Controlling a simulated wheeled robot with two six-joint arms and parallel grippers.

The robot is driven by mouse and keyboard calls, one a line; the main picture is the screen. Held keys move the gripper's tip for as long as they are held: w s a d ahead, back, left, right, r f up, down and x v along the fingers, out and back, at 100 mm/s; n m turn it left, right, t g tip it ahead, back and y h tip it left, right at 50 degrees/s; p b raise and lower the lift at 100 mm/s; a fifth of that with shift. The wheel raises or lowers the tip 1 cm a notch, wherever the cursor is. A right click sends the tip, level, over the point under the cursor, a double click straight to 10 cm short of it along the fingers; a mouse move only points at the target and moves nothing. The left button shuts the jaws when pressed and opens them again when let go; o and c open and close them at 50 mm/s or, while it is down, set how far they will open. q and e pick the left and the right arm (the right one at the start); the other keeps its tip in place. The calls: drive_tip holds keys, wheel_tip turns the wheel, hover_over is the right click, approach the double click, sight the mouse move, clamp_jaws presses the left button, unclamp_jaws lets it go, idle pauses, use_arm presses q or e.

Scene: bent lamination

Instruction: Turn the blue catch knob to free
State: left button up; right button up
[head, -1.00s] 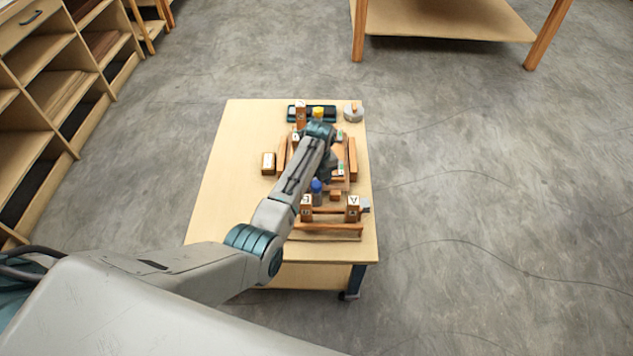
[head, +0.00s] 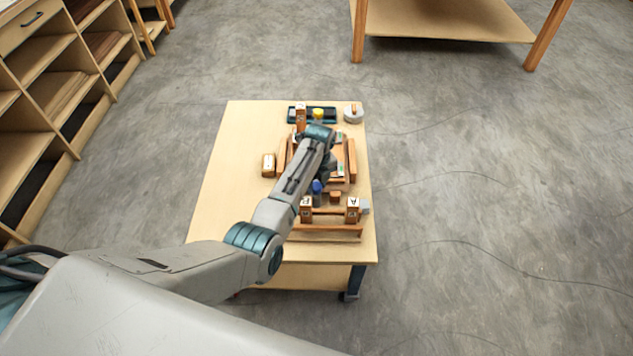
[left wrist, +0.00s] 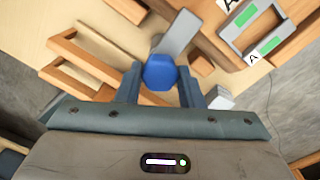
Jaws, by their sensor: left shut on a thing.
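The blue catch knob (left wrist: 160,73) sits between the two fingers of my left gripper (left wrist: 161,86) in the left wrist view. The fingers are shut on it, one on each side. A grey bar (left wrist: 180,36) extends from the knob toward the upper right of that view. In the head view the blue knob (head: 317,187) shows on the near part of the wooden fixture, just behind the block lettered F. My left arm reaches over the fixture and its wrist hides part of it. My right gripper is in neither view.
The fixture stands on a light wooden table (head: 225,190). Lettered blocks (head: 352,205) and wooden rails (head: 325,232) crowd around the knob. The table's left side is mostly clear.

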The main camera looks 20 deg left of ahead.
use_arm(q)
drive_tip(key=shift+r+n+p, duration=0.25)
drive_tip(key=shift+n+p, duration=0.05)
drive_tip(key=n+p, duration=0.2)
drive_tip(key=shift+n, duration=0.3)
drive_tip(key=n+p, duration=0.2)
drive_tip(key=n, duration=0.2)
drive_tip(key=shift+a+f+n, duration=0.1)
drive_tip(key=shift+n, duration=0.2)
drive_tip(key=n+p, duration=0.1)
drive_tip(key=n, duration=0.2)
drive_tip(key=shift+n, duration=0.3)
drive_tip(key=n+p, duration=0.1)
drive_tip(key=n, duration=0.4)
drive_tip(key=shift+f, duration=0.1)
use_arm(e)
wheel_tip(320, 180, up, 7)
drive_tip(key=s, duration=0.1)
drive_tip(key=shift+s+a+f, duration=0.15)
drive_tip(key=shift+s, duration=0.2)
use_arm(q)
drive_tip(key=shift+n, duration=0.3)
drive_tip(key=o, duration=1)
